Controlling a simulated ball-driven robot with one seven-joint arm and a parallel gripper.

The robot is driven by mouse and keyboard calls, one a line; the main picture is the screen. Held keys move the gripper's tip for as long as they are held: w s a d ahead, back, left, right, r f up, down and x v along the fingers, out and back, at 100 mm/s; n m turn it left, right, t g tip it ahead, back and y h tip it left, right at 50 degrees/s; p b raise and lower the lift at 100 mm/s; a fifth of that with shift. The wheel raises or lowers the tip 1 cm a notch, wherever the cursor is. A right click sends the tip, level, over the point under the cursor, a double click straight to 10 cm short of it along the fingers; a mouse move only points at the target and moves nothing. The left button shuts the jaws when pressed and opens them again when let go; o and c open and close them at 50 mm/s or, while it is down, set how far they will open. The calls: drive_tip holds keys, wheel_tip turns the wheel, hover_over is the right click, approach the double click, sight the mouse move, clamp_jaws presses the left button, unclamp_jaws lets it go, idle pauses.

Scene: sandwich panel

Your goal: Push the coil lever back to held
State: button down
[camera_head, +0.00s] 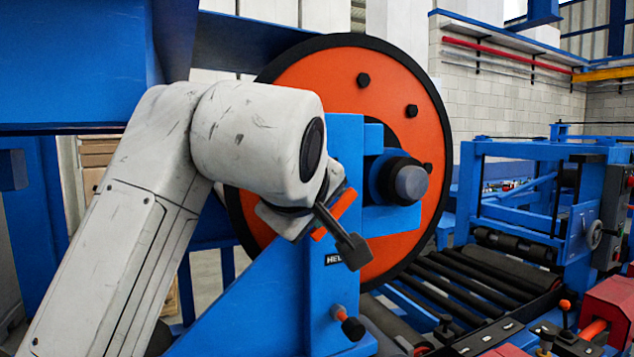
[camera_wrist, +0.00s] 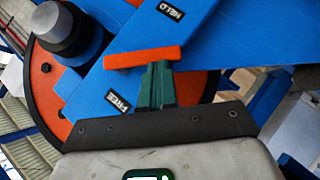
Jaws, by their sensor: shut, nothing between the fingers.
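A short orange bar (camera_head: 335,213), which I take for the coil lever's handle, is at the end of my arm. In the wrist view the orange bar (camera_wrist: 143,57) lies crosswise between the HELD label (camera_wrist: 170,9) and the FREE label (camera_wrist: 117,103). My gripper (camera_wrist: 157,66) is shut and empty, its dark green fingertips right at the bar's lower edge, apparently touching it. A dark rod with a square end (camera_head: 354,252) shows beside the bar in the head view; I cannot tell what it belongs to. My arm hides part of the panel there.
A large orange coil disc (camera_head: 432,115) with a black rim stands behind the blue frame (camera_head: 290,300). A grey-capped hub (camera_head: 410,183) juts out on the right. A black-tipped knob (camera_head: 352,328) sticks out below. A roller bed (camera_head: 455,285) lies at right.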

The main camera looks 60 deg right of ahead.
drive_tip(key=f+h, duration=0.1)
drive_tip(key=f+n+h, duration=0.1)
drive_tip(key=d+n+h, duration=0.1)
drive_tip(key=shift+s+f+g+b, duration=0.25)
drive_tip(key=shift+f+g+b, duration=0.1)
drive_tip(key=shift+f+g, duration=0.05)
drive_tip(key=shift+s+d+f+n+h, duration=0.3)
drive_tip(key=shift+d+f+n+h, duration=0.15)
drive_tip(key=shift+n+h, duration=0.45)
drive_tip(key=shift+s+d+f+n+h, duration=0.3)
drive_tip(key=shift+d+f+n+h, duration=0.1)
drive_tip(key=shift+n+h, duration=0.5)
drive_tip(key=shift+w, duration=0.1)
